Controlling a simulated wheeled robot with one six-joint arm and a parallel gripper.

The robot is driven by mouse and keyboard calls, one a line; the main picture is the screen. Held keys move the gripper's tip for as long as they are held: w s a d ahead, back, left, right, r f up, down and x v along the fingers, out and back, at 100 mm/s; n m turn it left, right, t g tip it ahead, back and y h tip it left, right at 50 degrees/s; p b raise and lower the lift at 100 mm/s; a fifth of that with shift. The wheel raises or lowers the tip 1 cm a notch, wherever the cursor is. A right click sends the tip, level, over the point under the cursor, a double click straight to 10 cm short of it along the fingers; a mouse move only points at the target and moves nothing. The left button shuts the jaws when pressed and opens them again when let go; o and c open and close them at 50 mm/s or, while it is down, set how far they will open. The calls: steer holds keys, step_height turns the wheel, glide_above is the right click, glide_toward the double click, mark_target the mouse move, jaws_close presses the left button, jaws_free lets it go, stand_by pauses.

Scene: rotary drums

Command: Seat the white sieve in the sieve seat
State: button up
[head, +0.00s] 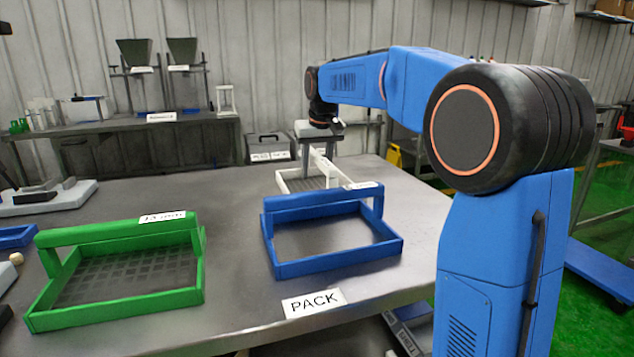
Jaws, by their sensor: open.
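The white sieve (283,183) lies on the far part of the metal table, a rectangular frame with a raised handle and dark mesh. My gripper (319,157) points down at the sieve's handle from above, with open fingers. I cannot tell whether the fingers touch the handle. The blue sieve hides the near side of the white one. No sieve seat can be made out for certain; a grey device on a pale base (45,197) stands at the table's left edge, cut off by the frame.
A blue sieve (335,262) stands in front of the white one, and a green sieve (115,315) stands at the front left. A PACK label (314,303) lies near the front edge. The table (215,215) is bare between the sieves and the left device.

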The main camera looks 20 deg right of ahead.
jaws_close()
steer(key=shift+r, duration=0.1)
